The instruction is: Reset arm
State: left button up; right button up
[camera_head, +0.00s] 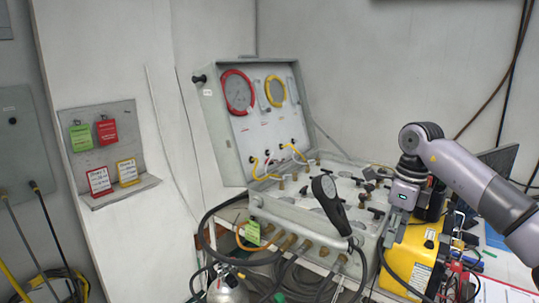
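My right arm comes in from the right and bends down over the right side of the air panel. My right gripper (391,234) points down between the panel's right edge and a yellow case; its fingers are small and dark here, and I cannot tell whether they are open or shut. The air panel (290,215) is a grey case with its lid (250,125) open upright. My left gripper is not in view.
A yellow case (412,258) with cables stands right of the panel. A black round-headed object (328,192) rises at the panel's front. Hoses (262,258) hang from the front edge. A wall plate (104,140) at left carries red, green and yellow tags.

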jog(key=w+a+f+m+y, duration=0.3)
jog(key=a+f+m+y, duration=0.2)
jog(key=a+f+y, duration=0.95)
notch_tip(320, 180, down, 20)
jog(key=a+f+m+t+h, duration=0.15)
jog(key=m+t+h, duration=0.25)
jog(key=m+t, duration=1.05)
jog(key=s+d+f+m+g+h, duration=0.2)
jog(key=s+d+f+m+h, duration=0.2)
jog(key=s+f+m, duration=0.65)
jog(key=s+d+f+m+g+h, duration=0.3)
jog(key=s+d+f+m+h, duration=0.25)
jog(key=f, duration=0.75)
jog(key=s+d+f+m+g, duration=0.1)
jog(key=s+f, duration=0.3)
jog(key=s, duration=0.9)
jog(key=s+f+m+g+h, duration=0.1)
jog(key=s+f+m+g, duration=0.3)
jog(key=s, duration=0.9)
jog(key=s+d+f+m+g+h, duration=0.1)
jog(key=s+f+m+g, duration=0.2)
jog(key=s, duration=1)
notch_tip(320, 180, down, 3)
jog(key=shift+s+d+r, duration=0.15)
jog(key=shift+s+d, duration=0.05)
jog(key=shift+d, duration=0.15)
jog(key=shift+m+g, duration=0.25)
